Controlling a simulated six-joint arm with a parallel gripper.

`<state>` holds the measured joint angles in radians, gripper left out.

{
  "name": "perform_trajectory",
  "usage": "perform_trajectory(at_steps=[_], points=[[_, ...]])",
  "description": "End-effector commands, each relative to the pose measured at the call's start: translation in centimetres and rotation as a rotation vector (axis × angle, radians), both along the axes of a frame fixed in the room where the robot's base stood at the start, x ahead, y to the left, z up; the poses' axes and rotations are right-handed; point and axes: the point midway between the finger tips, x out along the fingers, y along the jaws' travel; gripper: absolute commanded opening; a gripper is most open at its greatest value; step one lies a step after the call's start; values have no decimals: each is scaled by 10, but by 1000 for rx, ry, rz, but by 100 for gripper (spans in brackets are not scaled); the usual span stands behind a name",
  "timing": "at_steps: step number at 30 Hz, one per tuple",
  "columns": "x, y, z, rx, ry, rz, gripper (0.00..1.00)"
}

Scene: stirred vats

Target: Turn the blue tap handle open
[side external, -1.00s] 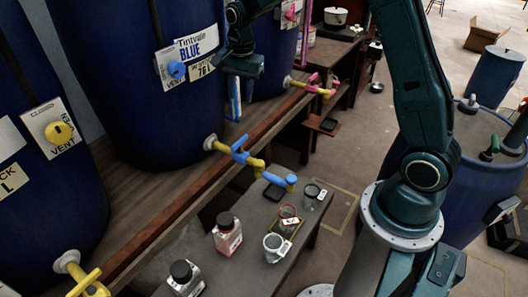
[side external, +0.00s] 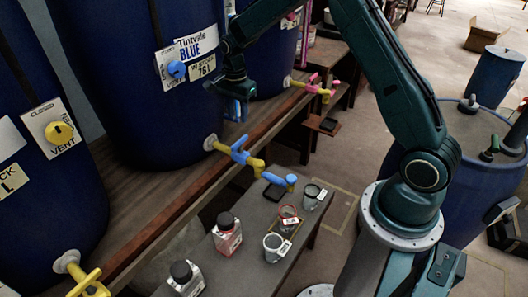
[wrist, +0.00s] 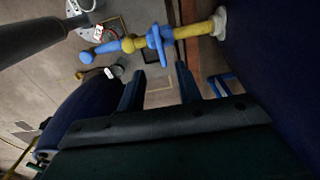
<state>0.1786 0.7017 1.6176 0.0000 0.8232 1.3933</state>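The blue tap handle (side external: 239,151) sits on the yellow tap pipe (side external: 219,146) at the foot of the big blue vat (side external: 165,120). In the wrist view the handle (wrist: 158,42) lies crosswise to the pipe (wrist: 192,29). The tap's blue-tipped spout end (side external: 290,181) reaches out over the low bench. My gripper (side external: 237,103) hangs fingers down above the handle, close to the vat's side and apart from the handle. In the wrist view the two fingers (wrist: 158,90) stand apart with nothing between them.
Several cups and bottles, including a clear cup (side external: 276,246) and a red-labelled bottle (side external: 227,233), stand on the low bench (side external: 255,222) below the tap. A pink tap (side external: 318,88) is farther back. A yellow tap (side external: 84,280) is at the front left.

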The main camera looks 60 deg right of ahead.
Motion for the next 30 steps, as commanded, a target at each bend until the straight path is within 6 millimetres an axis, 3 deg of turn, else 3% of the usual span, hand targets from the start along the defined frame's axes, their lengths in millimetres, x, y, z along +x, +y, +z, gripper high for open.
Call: perform_trajectory(at_steps=[18,24,30], points=[[-1,0,-91,0,2,1,35],[0,0,-111,0,1,1,35],[0,0,-118,0,-1,1,35]])
